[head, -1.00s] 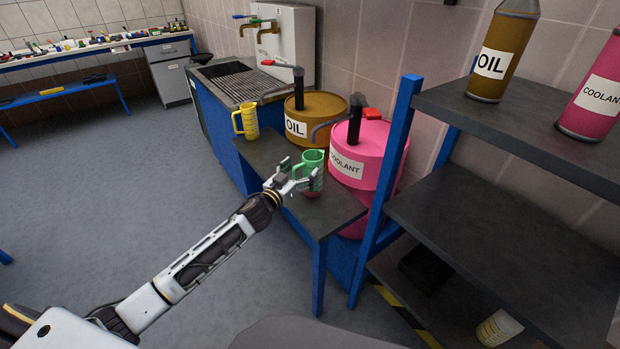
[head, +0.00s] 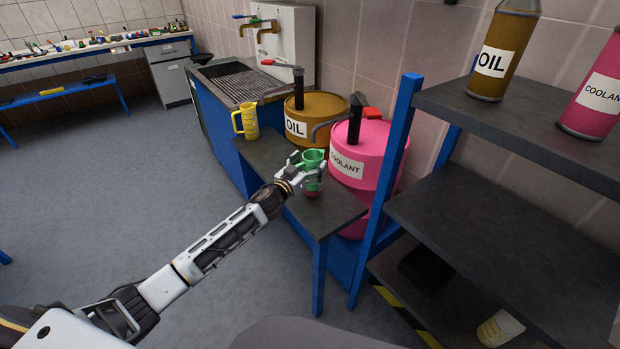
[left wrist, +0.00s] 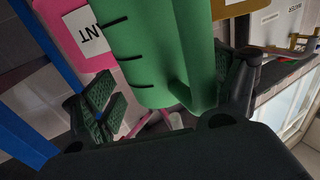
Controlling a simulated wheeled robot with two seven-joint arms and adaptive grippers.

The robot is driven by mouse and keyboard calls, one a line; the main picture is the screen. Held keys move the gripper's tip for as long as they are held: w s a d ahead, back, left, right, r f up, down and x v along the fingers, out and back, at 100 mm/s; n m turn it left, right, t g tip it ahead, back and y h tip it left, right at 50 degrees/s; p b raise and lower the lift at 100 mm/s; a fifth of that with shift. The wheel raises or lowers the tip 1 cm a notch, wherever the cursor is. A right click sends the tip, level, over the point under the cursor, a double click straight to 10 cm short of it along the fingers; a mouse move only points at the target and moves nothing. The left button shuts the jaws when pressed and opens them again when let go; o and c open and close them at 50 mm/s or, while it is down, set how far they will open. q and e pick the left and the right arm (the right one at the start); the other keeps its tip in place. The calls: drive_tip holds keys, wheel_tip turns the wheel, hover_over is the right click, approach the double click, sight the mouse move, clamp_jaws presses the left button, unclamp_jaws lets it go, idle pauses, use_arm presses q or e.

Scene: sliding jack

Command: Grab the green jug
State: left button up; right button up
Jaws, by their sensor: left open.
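The green jug (head: 313,158) stands on the dark low bench in front of the pink coolant drum. Its lower part looks reddish. My left gripper (head: 312,172) is at the jug, with its fingers apart on either side of it. In the left wrist view the green jug (left wrist: 158,50) fills the middle, close to the palm, between the open fingers of the left gripper (left wrist: 165,105). I cannot tell whether a finger touches it. The gripper hides part of the jug in the head view. My right gripper is not in view.
The pink coolant drum (head: 372,150) stands right behind the jug, with the oil drum (head: 318,107) to its left. A yellow jug (head: 246,121) stands farther back. A blue-framed shelf (head: 480,207) rises close on the right. Floor on the left (head: 130,180) is clear.

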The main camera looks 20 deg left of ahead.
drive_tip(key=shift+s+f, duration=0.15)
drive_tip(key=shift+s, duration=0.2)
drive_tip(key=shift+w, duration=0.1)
use_arm(q)
drive_tip(key=c, duration=0.3)
drive_tip(key=shift+r, duration=0.1)
drive_tip(key=c, duration=1.4)
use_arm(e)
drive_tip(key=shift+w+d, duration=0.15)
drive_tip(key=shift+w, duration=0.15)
